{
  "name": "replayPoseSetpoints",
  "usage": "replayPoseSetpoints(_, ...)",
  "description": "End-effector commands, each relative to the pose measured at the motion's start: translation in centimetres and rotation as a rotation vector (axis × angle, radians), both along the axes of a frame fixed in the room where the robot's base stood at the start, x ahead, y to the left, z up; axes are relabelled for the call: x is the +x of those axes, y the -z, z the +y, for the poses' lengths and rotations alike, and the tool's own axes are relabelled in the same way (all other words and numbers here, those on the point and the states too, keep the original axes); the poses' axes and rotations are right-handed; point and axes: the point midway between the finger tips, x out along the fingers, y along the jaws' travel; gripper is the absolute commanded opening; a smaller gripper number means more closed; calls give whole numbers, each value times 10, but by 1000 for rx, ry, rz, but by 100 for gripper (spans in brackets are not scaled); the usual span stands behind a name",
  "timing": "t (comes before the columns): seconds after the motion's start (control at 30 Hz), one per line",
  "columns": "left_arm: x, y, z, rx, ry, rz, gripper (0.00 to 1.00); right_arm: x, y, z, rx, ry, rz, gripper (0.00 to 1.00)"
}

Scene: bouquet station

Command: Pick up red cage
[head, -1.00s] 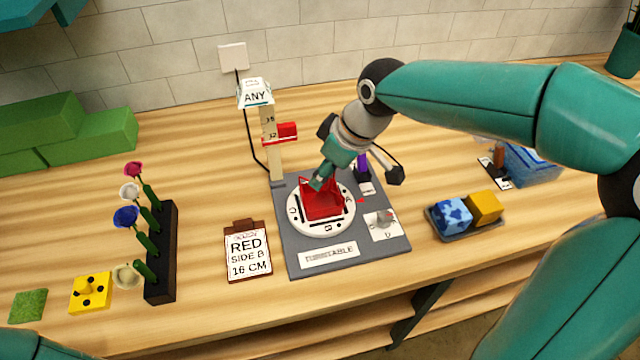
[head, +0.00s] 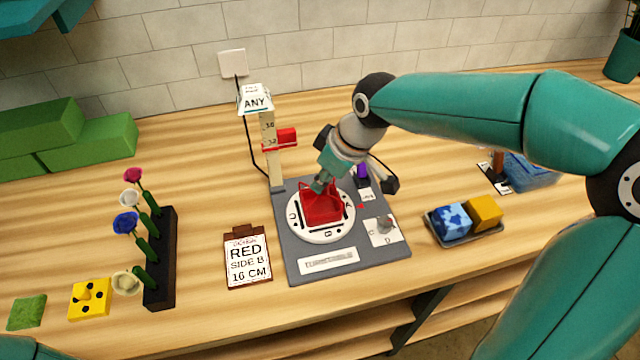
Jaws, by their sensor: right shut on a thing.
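The red cage (head: 322,209) stands on the white round plate (head: 297,226) of the grey turntable base (head: 375,257). My right gripper (head: 317,187) reaches down from the upper right and is shut on the upper part of the red cage. The cage still appears to rest on the plate; its far side is partly hidden by the gripper. Of my left arm only a small teal part shows at the lower left corner, and its gripper is out of view.
A post with a red slider (head: 286,138) stands behind the turntable. A clipboard card (head: 247,259) lies left of it, beside a dark flower rack (head: 162,285). A tray with blue and yellow blocks (head: 484,211) sits to the right. Green blocks (head: 85,137) lie at the back left.

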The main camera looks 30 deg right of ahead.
Motion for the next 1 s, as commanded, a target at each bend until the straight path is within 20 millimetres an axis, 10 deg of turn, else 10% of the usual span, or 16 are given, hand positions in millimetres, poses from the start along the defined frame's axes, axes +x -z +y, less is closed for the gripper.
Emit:
replayPoseSetpoints(0.37, 0, 0, 0, 0, 0, 0, 100, 0, -31, 0, 0, 1, -4, 0)
replayPoseSetpoints(1.0, 0, -11, 0, 0, 0, 0, 100, 1, -165, 0, 1, -1, -4, 0)
